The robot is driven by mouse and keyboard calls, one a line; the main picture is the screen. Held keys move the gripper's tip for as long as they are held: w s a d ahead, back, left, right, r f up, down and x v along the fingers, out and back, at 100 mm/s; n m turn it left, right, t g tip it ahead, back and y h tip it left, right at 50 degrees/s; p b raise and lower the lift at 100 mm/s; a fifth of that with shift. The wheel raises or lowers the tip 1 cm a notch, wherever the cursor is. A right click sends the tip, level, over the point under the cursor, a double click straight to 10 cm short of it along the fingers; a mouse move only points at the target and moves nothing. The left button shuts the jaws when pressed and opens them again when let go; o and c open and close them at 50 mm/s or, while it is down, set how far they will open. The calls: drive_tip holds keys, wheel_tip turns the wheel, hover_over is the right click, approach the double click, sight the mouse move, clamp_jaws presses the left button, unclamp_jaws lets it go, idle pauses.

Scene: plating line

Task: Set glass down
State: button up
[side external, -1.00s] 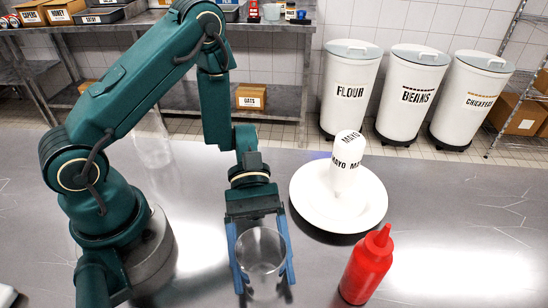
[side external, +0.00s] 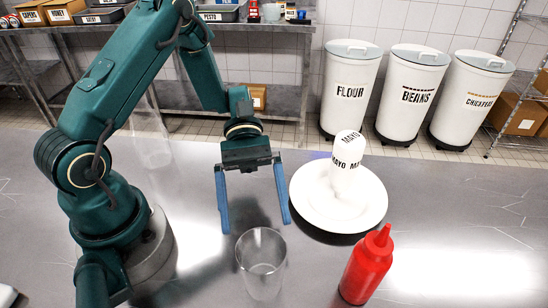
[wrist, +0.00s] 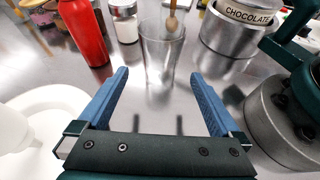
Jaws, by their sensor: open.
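A clear empty glass (side external: 262,264) stands upright on the steel counter, in front of my gripper in the side view. In the wrist view the glass (wrist: 160,62) is beyond the fingertips, apart from them. My gripper (side external: 256,228) is open with nothing between its blue fingers, behind the glass. It also shows open in the wrist view (wrist: 161,78). A wooden utensil (wrist: 172,22) shows at the glass's rim in the wrist view; whether it is inside or behind it I cannot tell.
A white plate (side external: 312,214) holding a white mayo bottle (side external: 347,160) is right of my gripper. A red squeeze bottle (side external: 366,266) stands right of the glass. In the wrist view, a small jar (wrist: 124,22) and a metal chocolate container (wrist: 230,32) stand beyond. Counter at far right is clear.

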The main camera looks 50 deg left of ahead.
drive_tip(key=v, duration=0.3)
drive_tip(key=shift+a+r, duration=0.1)
drive_tip(key=shift+a, duration=0.1)
drive_tip(key=s+a+r+m+t+y, duration=0.4)
drive_tip(key=r+m+t+y, duration=0.5)
drive_tip(key=m+t+y, duration=0.2)
drive_tip(key=shift+a+r+m+t+y, duration=0.3)
drive_tip(key=shift+a+m+t+y, duration=0.05)
drive_tip(key=shift+m+t+y, duration=0.05)
